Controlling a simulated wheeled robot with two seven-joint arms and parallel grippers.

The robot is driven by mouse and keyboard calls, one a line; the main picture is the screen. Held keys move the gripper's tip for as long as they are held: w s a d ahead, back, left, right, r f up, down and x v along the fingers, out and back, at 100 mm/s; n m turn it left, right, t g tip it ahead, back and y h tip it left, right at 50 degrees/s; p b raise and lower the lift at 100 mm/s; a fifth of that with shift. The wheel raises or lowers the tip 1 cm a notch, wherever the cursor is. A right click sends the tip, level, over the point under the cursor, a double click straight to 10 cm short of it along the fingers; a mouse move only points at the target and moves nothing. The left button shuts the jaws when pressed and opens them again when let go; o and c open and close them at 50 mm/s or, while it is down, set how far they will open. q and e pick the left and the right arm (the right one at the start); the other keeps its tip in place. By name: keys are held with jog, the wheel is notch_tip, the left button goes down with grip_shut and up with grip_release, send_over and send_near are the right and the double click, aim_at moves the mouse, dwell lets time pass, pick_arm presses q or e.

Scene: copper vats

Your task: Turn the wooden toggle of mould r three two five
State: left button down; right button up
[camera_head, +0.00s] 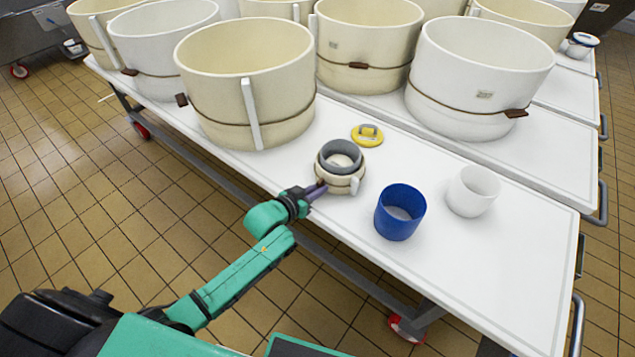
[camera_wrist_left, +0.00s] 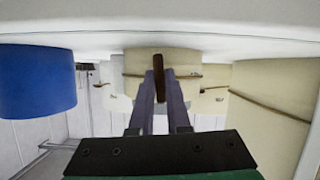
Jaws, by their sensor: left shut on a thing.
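A small cream mould (camera_head: 345,181) with a grey ring inside its top stands on the white table, near the table's left edge. It also shows in the left wrist view (camera_wrist_left: 182,63), where the scene appears upside down. Its wooden toggle (camera_wrist_left: 158,72) is a narrow brown bar on a cord around its side. My left gripper (camera_head: 317,190) reaches it from the left, and its two purple fingers (camera_wrist_left: 160,98) are shut on the toggle. I cannot read any label on this mould. In the head view the fingers largely hide the toggle. My right gripper is out of view.
A blue cup (camera_head: 400,213) and a white cup (camera_head: 473,191) stand right of the small mould. A yellow disc with a grey handle (camera_head: 367,134) lies behind it. Large cream and white moulds (camera_head: 247,85) fill the back. The front right of the table (camera_head: 500,270) is clear.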

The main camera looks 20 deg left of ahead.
pick_arm(q)
jog(key=shift+m+y+p, duration=0.3)
jog(key=shift+m, duration=0.1)
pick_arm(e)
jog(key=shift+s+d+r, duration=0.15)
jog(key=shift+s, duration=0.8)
pick_arm(q)
jog(key=c, duration=0.9)
grip_release()
jog(key=p+v, duration=0.3)
jog(key=v, duration=1.1)
jog(key=shift+s+r, duration=0.15)
jog(key=shift+s, duration=0.15)
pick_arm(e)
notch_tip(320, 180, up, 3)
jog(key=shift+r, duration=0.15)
